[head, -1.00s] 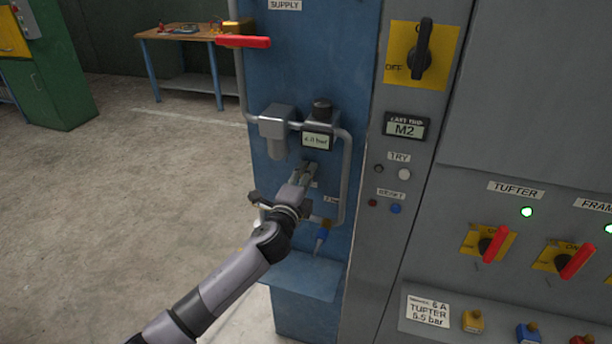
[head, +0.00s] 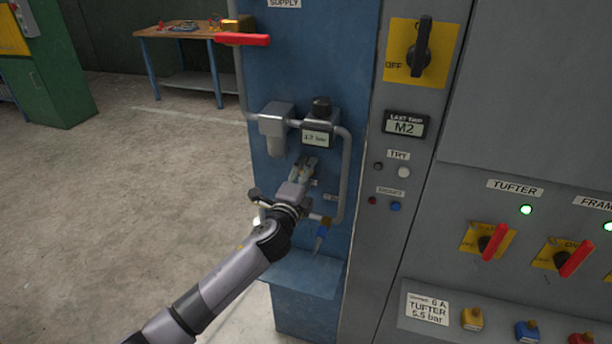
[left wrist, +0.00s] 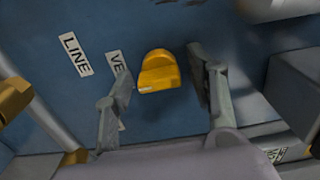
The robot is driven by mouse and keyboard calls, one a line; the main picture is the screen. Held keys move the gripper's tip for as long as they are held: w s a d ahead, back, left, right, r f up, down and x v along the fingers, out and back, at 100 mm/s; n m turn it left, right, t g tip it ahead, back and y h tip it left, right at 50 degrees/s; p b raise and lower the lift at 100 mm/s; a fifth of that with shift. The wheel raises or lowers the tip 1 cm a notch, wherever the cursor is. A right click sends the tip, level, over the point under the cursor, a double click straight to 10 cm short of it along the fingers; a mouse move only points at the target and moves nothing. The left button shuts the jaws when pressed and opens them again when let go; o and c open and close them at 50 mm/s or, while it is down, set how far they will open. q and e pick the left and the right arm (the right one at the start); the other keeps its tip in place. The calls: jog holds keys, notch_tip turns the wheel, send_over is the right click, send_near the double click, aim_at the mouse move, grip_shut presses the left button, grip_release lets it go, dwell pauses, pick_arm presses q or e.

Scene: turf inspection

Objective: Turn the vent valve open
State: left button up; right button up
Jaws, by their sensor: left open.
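The vent valve shows in the left wrist view as a small orange-yellow knob (left wrist: 159,77) on the blue panel, beside a partly covered label starting "VE". My left gripper (left wrist: 158,62) is open, with one finger on each side of the knob and visible gaps between. In the head view my left gripper (head: 306,164) is at the blue panel (head: 340,65), just below the pressure display (head: 317,139), and hides the knob. My right gripper is not in view.
A grey pipe (head: 346,180) runs close to the right of my gripper. A grey cabinet (head: 400,250) with switches stands to the right. The floor at left is clear.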

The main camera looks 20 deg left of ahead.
pick_arm(q)
jog(key=shift+s, duration=0.1)
jog(key=s, duration=1.2)
jog(key=shift+a, duration=0.2)
jog(key=shift+w, duration=0.1)
